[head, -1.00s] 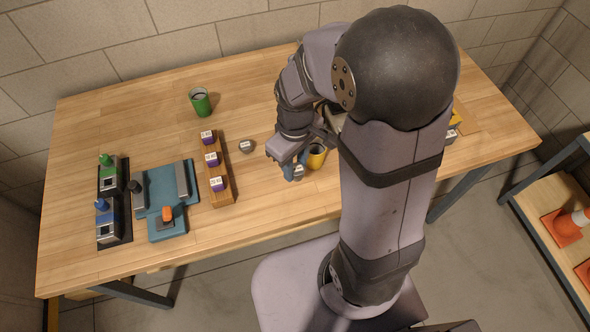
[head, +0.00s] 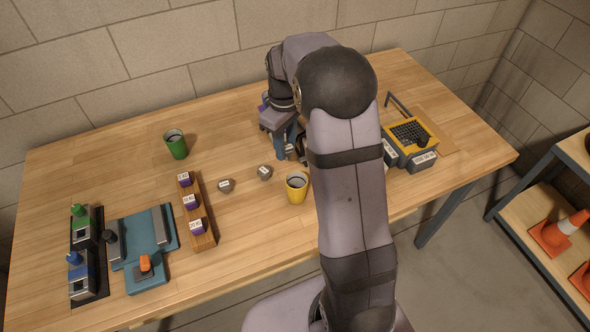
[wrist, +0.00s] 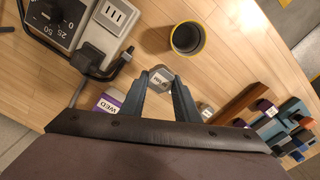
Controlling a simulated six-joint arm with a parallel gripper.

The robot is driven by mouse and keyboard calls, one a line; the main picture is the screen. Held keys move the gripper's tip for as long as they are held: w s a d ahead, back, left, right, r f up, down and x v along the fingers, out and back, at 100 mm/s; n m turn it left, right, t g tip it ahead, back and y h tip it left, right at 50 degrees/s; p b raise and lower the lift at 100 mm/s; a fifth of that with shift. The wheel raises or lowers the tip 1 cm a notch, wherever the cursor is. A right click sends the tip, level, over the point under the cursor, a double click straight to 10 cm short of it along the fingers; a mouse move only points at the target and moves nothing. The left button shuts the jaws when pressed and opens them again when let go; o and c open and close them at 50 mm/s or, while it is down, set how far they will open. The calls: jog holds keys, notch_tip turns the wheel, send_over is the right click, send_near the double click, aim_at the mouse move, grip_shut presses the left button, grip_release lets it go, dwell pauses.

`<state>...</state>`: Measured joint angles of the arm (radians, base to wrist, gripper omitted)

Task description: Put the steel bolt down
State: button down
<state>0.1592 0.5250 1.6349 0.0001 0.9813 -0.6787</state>
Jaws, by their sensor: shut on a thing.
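My gripper (wrist: 160,80) is shut on a small grey piece with a white label, which I take to be the steel bolt (wrist: 159,73). It sits between the two blue-grey fingertips. In the head view my gripper (head: 286,148) is low over the table, behind and slightly left of the yellow cup, and the held piece (head: 289,150) is mostly hidden by the fingers. I cannot tell whether it touches the table. Two similar grey labelled pieces lie on the table, one near the wooden rack (head: 226,185) and one nearer my gripper (head: 265,172).
The yellow cup (head: 297,188) stands close in front of my gripper. The wooden rack (head: 207,230) holds purple labelled blocks. A green cup (head: 175,145) stands at back left; a yellow-and-black device (head: 410,140) is at right. A purple block marked WED (wrist: 108,103) lies near my gripper.

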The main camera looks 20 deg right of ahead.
jog(key=shift+w+d, duration=1.55)
jog(key=shift+d, duration=0.25)
jog(key=shift+f+p, duration=1.4)
jog(key=shift+f, duration=3.65)
jog(key=shift+f, duration=0.15)
jog(key=c, duration=1.4)
grip_release()
jog(key=shift+o, duration=0.2)
